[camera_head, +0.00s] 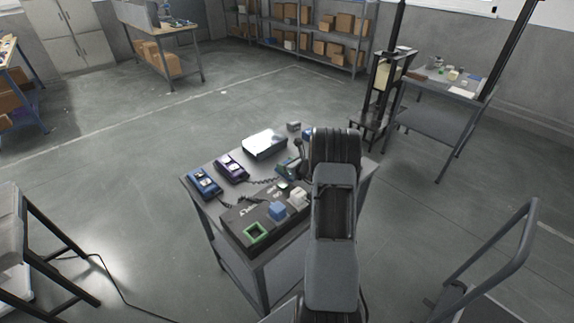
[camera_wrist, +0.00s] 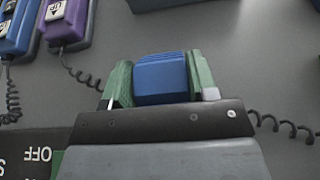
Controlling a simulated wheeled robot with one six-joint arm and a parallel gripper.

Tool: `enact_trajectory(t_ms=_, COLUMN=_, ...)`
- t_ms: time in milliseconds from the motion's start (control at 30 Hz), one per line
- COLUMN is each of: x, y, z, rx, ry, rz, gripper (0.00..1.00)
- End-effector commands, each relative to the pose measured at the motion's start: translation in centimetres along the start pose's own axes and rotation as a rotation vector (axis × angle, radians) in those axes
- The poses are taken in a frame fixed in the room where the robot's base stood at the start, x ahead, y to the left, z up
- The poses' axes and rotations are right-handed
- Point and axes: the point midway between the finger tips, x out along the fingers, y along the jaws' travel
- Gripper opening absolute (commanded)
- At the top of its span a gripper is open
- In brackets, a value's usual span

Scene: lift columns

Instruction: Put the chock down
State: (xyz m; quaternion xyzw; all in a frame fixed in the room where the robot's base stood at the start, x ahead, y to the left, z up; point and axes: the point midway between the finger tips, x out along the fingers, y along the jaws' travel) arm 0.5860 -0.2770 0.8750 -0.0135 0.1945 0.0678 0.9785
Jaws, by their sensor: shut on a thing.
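A blue block, which I take to be the chock (camera_wrist: 161,79), sits between the green fingers of my gripper (camera_wrist: 161,82) in the wrist view. The fingers press on its left and right sides. In the head view my gripper (camera_head: 290,169) is over the middle of the grey table (camera_head: 196,186), partly hidden by my arm, and the chock cannot be made out clearly there. I cannot tell whether the chock touches the tabletop.
A blue control (camera_head: 203,182) and a purple control (camera_head: 231,168) with coiled cords lie on the left. A silver box (camera_head: 264,146) and small grey block (camera_head: 294,126) are behind.

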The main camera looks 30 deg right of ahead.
Motion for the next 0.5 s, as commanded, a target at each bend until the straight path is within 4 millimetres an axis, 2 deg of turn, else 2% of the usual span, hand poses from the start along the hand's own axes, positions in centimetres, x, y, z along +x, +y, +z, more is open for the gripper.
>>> enact_trajectory(t_ms=233, x=0.17, y=-0.02, z=-0.37, rx=-0.001, ry=-0.002, rz=0.0, gripper=0.2)
enact_trajectory(t_ms=267, x=0.12, y=0.0, z=-0.3, rx=0.0, ry=0.0, rz=0.0, gripper=0.56)
enact_trajectory(t_ms=500, x=0.1, y=0.01, z=-0.27, rx=0.0, ry=0.0, rz=0.0, gripper=0.79)
